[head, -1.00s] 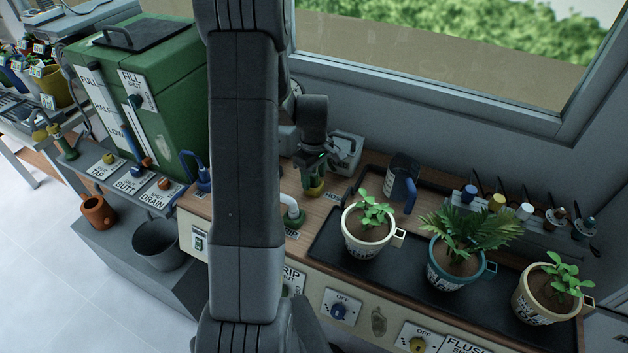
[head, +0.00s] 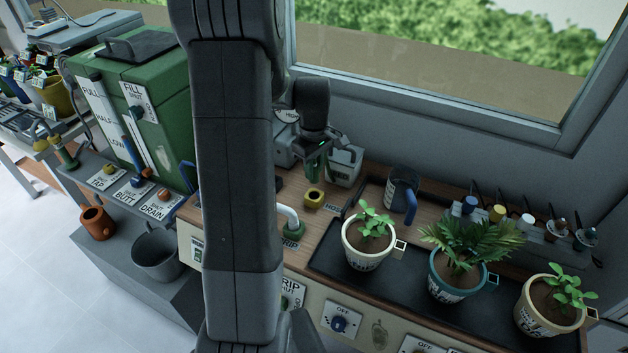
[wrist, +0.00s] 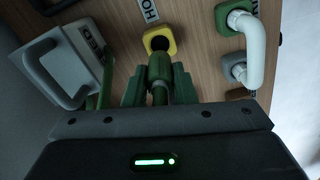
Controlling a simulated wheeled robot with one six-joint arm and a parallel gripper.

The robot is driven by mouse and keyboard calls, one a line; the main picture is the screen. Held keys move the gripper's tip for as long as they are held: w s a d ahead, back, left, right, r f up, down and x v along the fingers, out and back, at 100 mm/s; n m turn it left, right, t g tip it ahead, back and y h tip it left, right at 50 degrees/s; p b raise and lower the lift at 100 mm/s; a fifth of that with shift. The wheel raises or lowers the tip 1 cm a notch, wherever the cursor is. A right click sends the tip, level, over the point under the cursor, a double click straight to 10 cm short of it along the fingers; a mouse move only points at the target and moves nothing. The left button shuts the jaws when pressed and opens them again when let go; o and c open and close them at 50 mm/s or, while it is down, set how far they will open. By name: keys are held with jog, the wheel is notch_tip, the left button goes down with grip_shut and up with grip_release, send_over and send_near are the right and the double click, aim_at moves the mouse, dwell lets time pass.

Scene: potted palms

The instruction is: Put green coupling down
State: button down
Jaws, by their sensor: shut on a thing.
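The green coupling (wrist: 158,72) is held upright between the fingers of my gripper (wrist: 158,90), which is shut on it. In the head view my gripper (head: 316,158) and the coupling (head: 311,172) hang above the wooden bench, partly blending together. A yellow socket (head: 314,197) stands on the bench just below, its dark opening empty. In the wrist view the yellow socket (wrist: 160,39) lies just beyond the coupling's tip, and the two look apart. A green fitting (head: 294,230) with a white bent pipe stands at the bench's front edge.
A grey-white handled box (head: 345,166) stands close to the right of my gripper. A dark jug (head: 401,187) with a blue handle and potted plants (head: 368,246) are further right, on or by a black tray (head: 330,250). A green tank (head: 165,95) stands at left.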

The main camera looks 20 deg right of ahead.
jog(key=shift+w+a+r, duration=0.15)
jog(key=shift+w+r, duration=0.05)
jog(key=shift+r, duration=0.4)
jog(key=shift+w+a+r, duration=0.15)
jog(key=shift+r, duration=0.4)
jog(key=w+a+p, duration=0.1)
jog(key=w+a, duration=0.2)
jog(key=w, duration=0.1)
send_over(293, 194)
notch_tip(293, 194, down, 10)
jog(key=shift+f+p, duration=0.15)
jog(key=shift+p, duration=0.15)
jog(key=shift+f, duration=0.25)
jog(key=c, duration=1.2)
grip_release()
jog(key=shift+r, duration=0.1)
